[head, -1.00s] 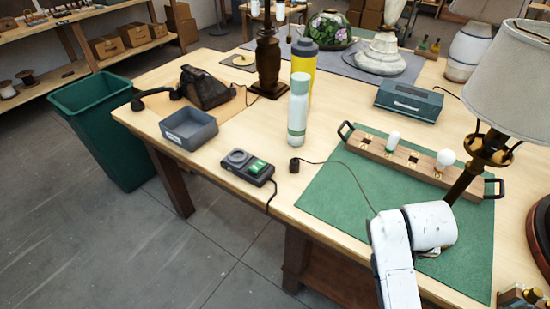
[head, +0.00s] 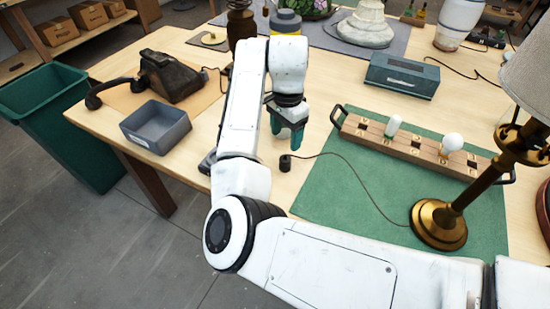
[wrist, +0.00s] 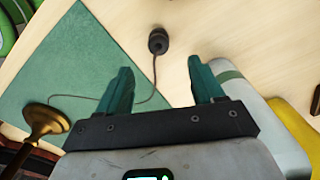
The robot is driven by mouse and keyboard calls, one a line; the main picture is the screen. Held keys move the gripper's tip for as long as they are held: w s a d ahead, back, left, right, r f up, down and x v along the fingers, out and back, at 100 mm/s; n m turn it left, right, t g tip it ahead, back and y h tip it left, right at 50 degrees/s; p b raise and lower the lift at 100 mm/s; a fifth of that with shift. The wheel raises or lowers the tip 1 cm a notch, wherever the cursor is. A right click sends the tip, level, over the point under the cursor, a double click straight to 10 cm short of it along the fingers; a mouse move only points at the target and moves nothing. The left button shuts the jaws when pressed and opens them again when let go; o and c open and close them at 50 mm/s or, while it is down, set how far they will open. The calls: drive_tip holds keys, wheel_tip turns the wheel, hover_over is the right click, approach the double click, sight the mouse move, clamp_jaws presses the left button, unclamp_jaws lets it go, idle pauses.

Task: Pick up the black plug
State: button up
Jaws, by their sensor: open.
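The small black plug (head: 285,162) lies on the bare wood of the table, just left of the green mat, with its thin cord running to the brass lamp (head: 440,222). In the wrist view the plug (wrist: 158,41) is beyond my fingertips, roughly between them in line and touching neither. My gripper (head: 287,134) hangs just behind the plug in the head view, with teal fingers pointing down. In the wrist view my gripper (wrist: 162,80) has its two fingers wide apart, with nothing between them.
The green mat (head: 330,195) carries the lamp and a wooden bulb tray (head: 412,142). A bottle (wrist: 262,110) stands close beside my gripper. A grey bin (head: 157,127) and an old telephone (head: 170,73) are at left. Wood around the plug is clear.

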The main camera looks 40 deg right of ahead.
sight(285, 158)
wheel_tip(285, 158, down, 5)
drive_tip(key=shift+f, duration=0.1)
drive_tip(key=shift+s+f+p, duration=0.15)
drive_tip(key=shift+f+p, duration=0.7)
drive_tip(key=shift+f, duration=1.8)
drive_tip(key=c, duration=1.1)
